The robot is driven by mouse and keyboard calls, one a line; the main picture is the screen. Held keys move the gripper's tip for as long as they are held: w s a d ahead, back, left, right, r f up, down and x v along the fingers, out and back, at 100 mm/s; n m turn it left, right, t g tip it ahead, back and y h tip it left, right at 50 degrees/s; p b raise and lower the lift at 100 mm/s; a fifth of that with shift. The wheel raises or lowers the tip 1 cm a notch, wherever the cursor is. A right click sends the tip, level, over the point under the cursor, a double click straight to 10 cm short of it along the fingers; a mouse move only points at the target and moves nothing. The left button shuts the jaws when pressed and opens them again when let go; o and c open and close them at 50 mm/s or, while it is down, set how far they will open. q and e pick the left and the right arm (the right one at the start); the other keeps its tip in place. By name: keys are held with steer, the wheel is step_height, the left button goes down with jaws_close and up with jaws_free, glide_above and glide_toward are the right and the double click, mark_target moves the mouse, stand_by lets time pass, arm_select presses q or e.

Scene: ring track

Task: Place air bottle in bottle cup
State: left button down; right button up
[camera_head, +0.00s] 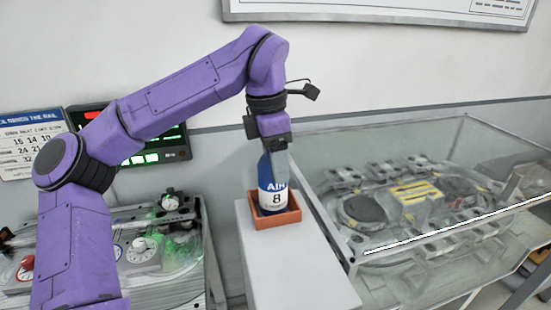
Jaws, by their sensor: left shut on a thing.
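The air bottle (271,193) is blue with a white label reading "AIR 8". It stands upright, with its lower part inside the square orange-brown bottle cup (278,221). The cup sits on a narrow white stand (302,268). My left gripper (277,157) comes down from above and is shut on the top of the bottle. The fingers hide the bottle's neck. Whether the bottle's base touches the cup's floor is hidden by the cup's front wall. My right gripper is not in view.
A clear glass case (440,262) with a grey ring-track model stands close on the right. A panel with dials and a green glow (160,245) lies on the left. A dark display (168,148) and a calendar (28,138) are behind my left arm. The stand's front is clear.

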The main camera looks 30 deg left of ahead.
arm_select(q)
steer(key=shift+c, duration=1.7)
jaws_free()
steer(key=shift+o, duration=0.6)
steer(key=shift+s+a, duration=0.1)
steer(key=shift+s, duration=0.1)
steer(key=shift+r, duration=0.2)
steer(key=r, duration=0.4)
steer(key=r+p, duration=0.1)
steer(key=r, duration=0.2)
steer(key=s+r+p, duration=0.1)
steer(key=r, duration=0.3)
steer(key=shift+a+r, duration=0.3)
steer(key=shift+a, duration=0.05)
steer(key=shift+a+r, duration=0.1)
